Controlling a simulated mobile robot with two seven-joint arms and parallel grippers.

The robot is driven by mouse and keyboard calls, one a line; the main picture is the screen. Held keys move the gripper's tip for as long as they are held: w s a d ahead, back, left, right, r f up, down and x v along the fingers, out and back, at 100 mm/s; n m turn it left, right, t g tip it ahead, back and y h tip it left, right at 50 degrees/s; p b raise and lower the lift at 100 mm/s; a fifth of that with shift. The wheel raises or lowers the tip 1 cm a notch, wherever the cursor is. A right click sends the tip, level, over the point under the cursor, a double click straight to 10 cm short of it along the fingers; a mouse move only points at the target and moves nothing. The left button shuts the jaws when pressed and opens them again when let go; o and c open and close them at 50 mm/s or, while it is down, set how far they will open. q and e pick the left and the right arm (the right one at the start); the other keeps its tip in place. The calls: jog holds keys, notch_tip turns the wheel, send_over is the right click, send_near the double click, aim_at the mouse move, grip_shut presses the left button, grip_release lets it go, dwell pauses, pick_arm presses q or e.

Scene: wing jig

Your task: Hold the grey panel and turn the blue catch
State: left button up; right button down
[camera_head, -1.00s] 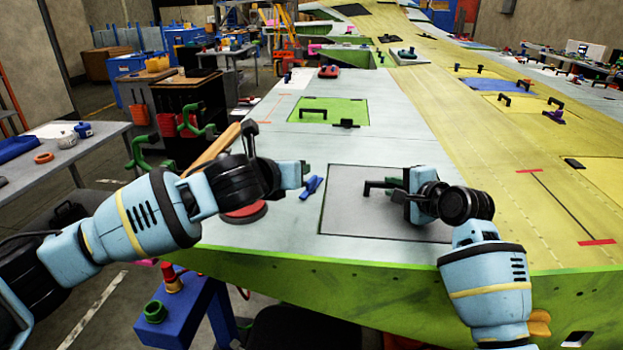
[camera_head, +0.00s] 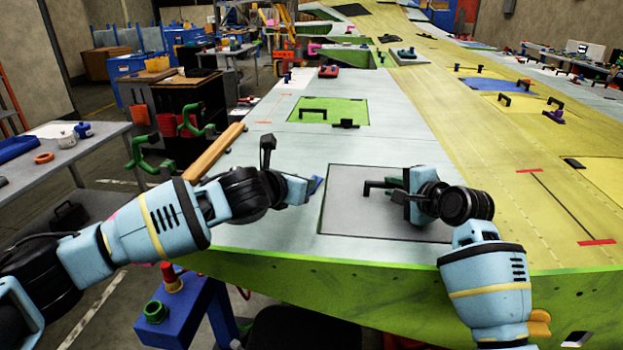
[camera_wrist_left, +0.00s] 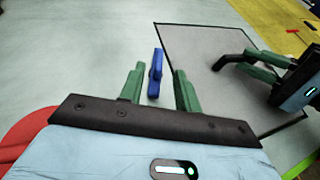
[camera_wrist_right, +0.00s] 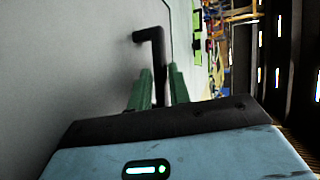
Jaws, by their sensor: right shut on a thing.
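The grey panel (camera_head: 345,215) lies in the wing surface; it also shows in the left wrist view (camera_wrist_left: 215,45). My right gripper (camera_head: 398,185) is shut on the panel's black handle (camera_head: 372,184); the handle shows between its fingers in the right wrist view (camera_wrist_right: 157,55). The blue catch (camera_head: 316,186) sits on the pale skin just left of the panel, partly hidden by my left gripper (camera_head: 305,190). In the left wrist view the blue catch (camera_wrist_left: 156,72) stands between the open green fingers, apart from both. I cannot tell the fingers' height over it.
A green panel (camera_head: 350,108) with a black handle lies farther up the wing. A red round object (camera_wrist_left: 25,130) lies beside my left gripper. A wooden bar (camera_head: 213,152) runs along the wing's left edge.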

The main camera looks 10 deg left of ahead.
pick_arm(q)
jog(key=shift+x, duration=3.2)
grip_shut()
